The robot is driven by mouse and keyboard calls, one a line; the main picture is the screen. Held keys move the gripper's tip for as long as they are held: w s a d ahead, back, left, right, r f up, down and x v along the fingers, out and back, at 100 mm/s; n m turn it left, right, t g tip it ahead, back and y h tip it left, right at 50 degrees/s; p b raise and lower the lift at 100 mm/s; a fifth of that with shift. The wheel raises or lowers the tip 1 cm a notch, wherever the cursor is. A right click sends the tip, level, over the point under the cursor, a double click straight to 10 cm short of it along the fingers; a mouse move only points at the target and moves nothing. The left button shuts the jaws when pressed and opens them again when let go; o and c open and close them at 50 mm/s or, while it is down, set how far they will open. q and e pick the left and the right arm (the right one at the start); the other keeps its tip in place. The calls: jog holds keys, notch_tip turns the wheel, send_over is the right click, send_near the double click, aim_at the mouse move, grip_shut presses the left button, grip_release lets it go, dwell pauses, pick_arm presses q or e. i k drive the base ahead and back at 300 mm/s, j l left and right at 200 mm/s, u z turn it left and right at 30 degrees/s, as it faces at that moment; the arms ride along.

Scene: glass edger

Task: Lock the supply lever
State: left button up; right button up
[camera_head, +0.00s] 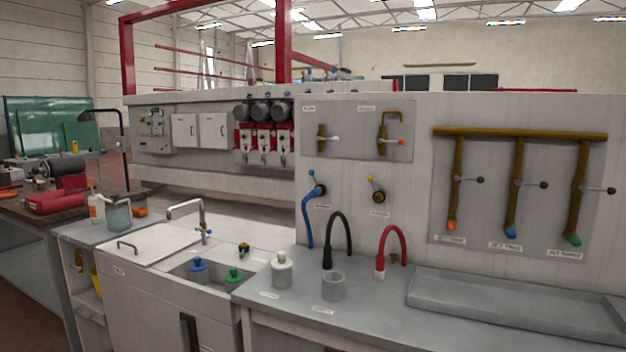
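Several levers show on the wall panels, and I cannot tell from the small labels which one is the supply lever. A small upper panel (358,150) carries a left valve with a white-tipped lever (333,138) and a right valve with an orange-tipped lever (400,142). A larger panel at the right carries brass pipes (520,134) with three dark-knobbed levers, a left lever (477,180), a middle lever (543,184) and a right lever (609,190), all pointing right. No lock can be made out on them. Neither of my grippers is in view.
The grey counter (420,316) holds a white bottle (281,270), a grey cup (333,287), a black hose (328,255), a red hose (381,265) and a long tray (500,305). A sink (190,277) is at the left. A cluttered workbench (25,215) stands far left.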

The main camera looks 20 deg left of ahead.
aim_at(311, 173)
jog(key=i+j, duration=0.15)
jog(key=j, duration=0.25)
jog(key=i+j, duration=0.1)
jog(key=j, duration=0.35)
jog(key=i+j, duration=0.15)
jog(key=j, duration=0.25)
jog(key=i+j+z, duration=0.1)
jog(key=j, duration=0.3)
jog(key=i+j, duration=0.15)
jog(key=j, duration=0.3)
